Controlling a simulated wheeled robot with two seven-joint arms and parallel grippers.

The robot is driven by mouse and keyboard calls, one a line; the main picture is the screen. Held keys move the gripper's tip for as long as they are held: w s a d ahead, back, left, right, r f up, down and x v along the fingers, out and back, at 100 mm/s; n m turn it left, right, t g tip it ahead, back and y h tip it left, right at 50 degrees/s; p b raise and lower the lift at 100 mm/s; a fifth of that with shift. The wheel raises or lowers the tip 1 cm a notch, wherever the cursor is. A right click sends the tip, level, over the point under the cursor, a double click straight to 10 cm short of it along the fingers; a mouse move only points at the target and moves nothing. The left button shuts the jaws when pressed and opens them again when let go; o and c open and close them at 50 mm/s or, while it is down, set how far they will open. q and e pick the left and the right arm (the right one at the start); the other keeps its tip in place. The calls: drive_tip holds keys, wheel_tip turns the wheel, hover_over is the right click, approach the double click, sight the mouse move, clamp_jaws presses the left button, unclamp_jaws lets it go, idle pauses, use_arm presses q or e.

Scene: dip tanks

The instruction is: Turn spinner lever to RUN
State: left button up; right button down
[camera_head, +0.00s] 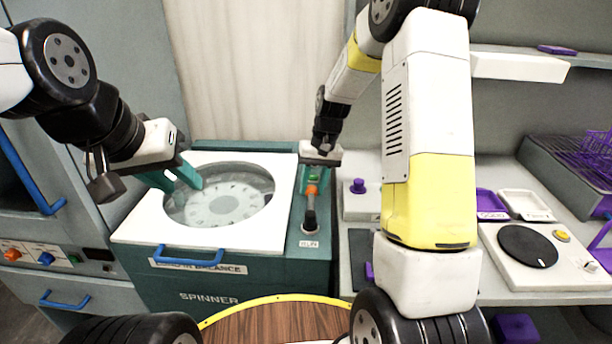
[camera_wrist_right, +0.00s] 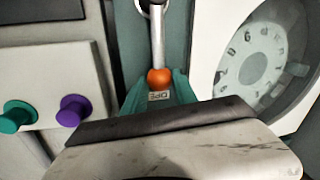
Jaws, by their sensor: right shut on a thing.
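The spinner (camera_head: 215,297) is a teal cabinet with a white top and a round clear window. Its lever (camera_head: 309,212) stands on the teal strip right of the lid, with an orange knob (camera_wrist_right: 158,79) at its end. The knob points to the back, beside a small label (camera_wrist_right: 159,96) that seems to read OPEN. Another label (camera_head: 310,244), too blurred to read surely, is at the front end of the strip. My right gripper (camera_head: 313,183) is shut on the lever's knob end. My left gripper (camera_head: 178,184) is open and empty above the lid's window.
A blue handle (camera_head: 188,256) is on the lid's front edge. Right of the spinner, a bench carries a box with a purple knob (camera_head: 358,186), a plate with a black disc (camera_head: 527,247) and trays. My right arm hides part of the bench.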

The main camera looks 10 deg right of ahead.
drive_tip(key=a+n, duration=0.3)
drive_tip(key=shift+w+g, duration=0.15)
drive_tip(key=shift+g, duration=0.15)
drive_tip(key=a+n, duration=0.1)
drive_tip(key=s+a+n, duration=0.1)
drive_tip(key=a+n, duration=0.1)
drive_tip(key=a+n+g, duration=0.1)
drive_tip(key=n, duration=0.1)
drive_tip(key=shift+s+a+h, duration=0.25)
drive_tip(key=shift+a+h, duration=0.05)
drive_tip(key=shift+a, duration=0.05)
drive_tip(key=s+a+n, duration=0.1)
drive_tip(key=n, duration=0.1)
drive_tip(key=s+a+n, duration=0.2)
drive_tip(key=n, duration=0.1)
drive_tip(key=shift+a+h, duration=0.15)
drive_tip(key=shift+h, duration=0.25)
drive_tip(key=shift+s+a+n+g, duration=0.15)
drive_tip(key=shift+s+a+n, duration=0.15)
drive_tip(key=shift+s+n, duration=0.25)
drive_tip(key=shift+s+a+n+g, duration=0.15)
drive_tip(key=shift+s+a+n, duration=0.15)
drive_tip(key=shift+n, duration=0.35)
drive_tip(key=shift+s+a+n+h, duration=0.15)
drive_tip(key=shift+s+n+h, duration=0.05)
drive_tip(key=shift+s+n, duration=0.4)
drive_tip(key=shift+s+a+n+h, duration=0.15)
drive_tip(key=shift+s+n+h, duration=0.05)
drive_tip(key=shift+s+n, duration=0.4)
